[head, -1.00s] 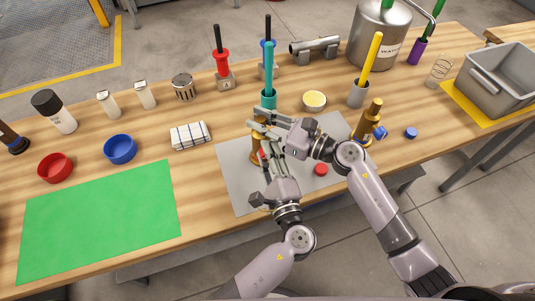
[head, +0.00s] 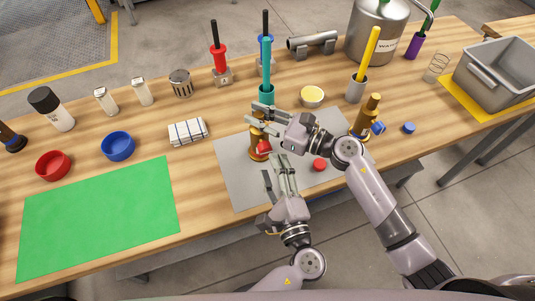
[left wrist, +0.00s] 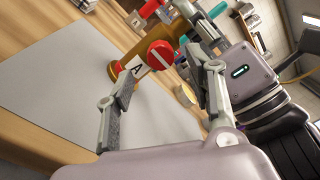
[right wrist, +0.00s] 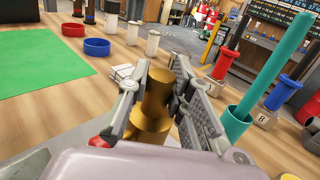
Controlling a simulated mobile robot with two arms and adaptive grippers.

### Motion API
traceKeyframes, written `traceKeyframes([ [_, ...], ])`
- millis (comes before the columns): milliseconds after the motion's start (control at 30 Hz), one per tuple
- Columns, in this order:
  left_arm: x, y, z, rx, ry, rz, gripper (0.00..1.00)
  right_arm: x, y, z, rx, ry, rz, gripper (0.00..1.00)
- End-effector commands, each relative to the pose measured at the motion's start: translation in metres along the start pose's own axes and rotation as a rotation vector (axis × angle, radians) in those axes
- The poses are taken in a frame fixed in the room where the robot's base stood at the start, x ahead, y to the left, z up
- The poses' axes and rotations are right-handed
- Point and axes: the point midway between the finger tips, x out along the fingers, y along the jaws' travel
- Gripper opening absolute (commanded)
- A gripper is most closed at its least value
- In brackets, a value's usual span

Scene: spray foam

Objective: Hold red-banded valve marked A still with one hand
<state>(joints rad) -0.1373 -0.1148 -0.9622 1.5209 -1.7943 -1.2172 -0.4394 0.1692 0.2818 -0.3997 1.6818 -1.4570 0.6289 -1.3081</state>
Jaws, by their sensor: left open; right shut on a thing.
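The brass valve with a red band and a label A (left wrist: 137,67) stands on the grey mat (left wrist: 50,75). A red round cap or knob (left wrist: 160,54) sits on its side. In the head view the valve (head: 257,140) is partly hidden by my right gripper (head: 254,112), which is shut on its upper part. The right wrist view shows the brass body (right wrist: 152,110) between the fingers. My left gripper (head: 274,166) is open and empty, just in front of the valve on the near side, apart from it.
A loose red cap (head: 319,164) lies on the mat to the right. Another brass valve (head: 366,116) stands at the mat's right edge, by a blue piece (head: 378,128) and blue cap (head: 409,128). A teal holder (head: 266,92) stands behind. The green mat (head: 100,215) is bare.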

Motion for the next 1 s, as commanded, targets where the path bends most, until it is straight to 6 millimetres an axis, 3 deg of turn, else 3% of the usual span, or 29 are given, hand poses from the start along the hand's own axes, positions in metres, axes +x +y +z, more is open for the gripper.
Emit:
traceKeyframes([
  [100, -0.026, 0.001, 0.000, -0.001, 0.002, 0.002, 0.49, 0.000, 0.000, 0.000, 0.001, 0.000, 0.000, 0.00],
  [300, -0.053, 0.001, 0.000, 0.000, 0.000, 0.002, 0.49, 0.000, 0.000, 0.000, 0.001, 0.000, 0.000, 0.00],
  [800, -0.061, 0.000, 0.000, 0.000, -0.001, 0.000, 0.49, 0.000, 0.000, 0.000, 0.001, 0.000, 0.000, 0.00],
  [833, -0.061, 0.000, 0.000, 0.000, -0.001, 0.000, 0.49, 0.000, 0.000, 0.000, 0.001, 0.000, 0.000, 0.22],
  [1000, -0.061, 0.000, 0.000, 0.000, -0.001, 0.000, 0.49, 0.000, 0.000, 0.000, 0.001, 0.000, 0.000, 0.33],
])
